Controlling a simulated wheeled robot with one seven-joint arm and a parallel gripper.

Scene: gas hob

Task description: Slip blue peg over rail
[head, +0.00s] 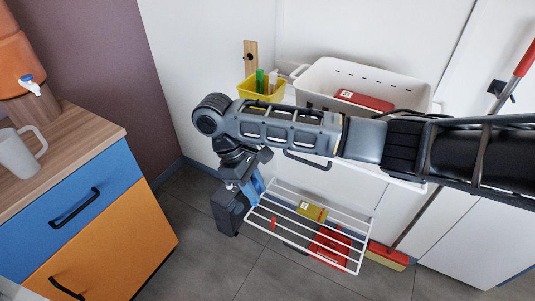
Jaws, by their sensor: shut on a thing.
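The blue peg (256,186) shows below my wrist, at the left end of a white wire rack. My gripper (249,190) is shut on it; the fingertips are small and partly hidden by my own wrist. The rack's white rails (317,213) run from left to right, with a front rail low in the picture. The blue peg is close to the rack's left end rail. I cannot tell whether it touches or straddles a rail. A small red piece (274,223) shows at the rack's left part.
A white basket (365,78) holds a red box, with a yellow tub (260,90) beside it. Yellow (312,211) and red (330,245) items show at the rack. A broom head (387,256) is at its right. A blue-and-orange cabinet (130,215) stands left; grey floor lies between.

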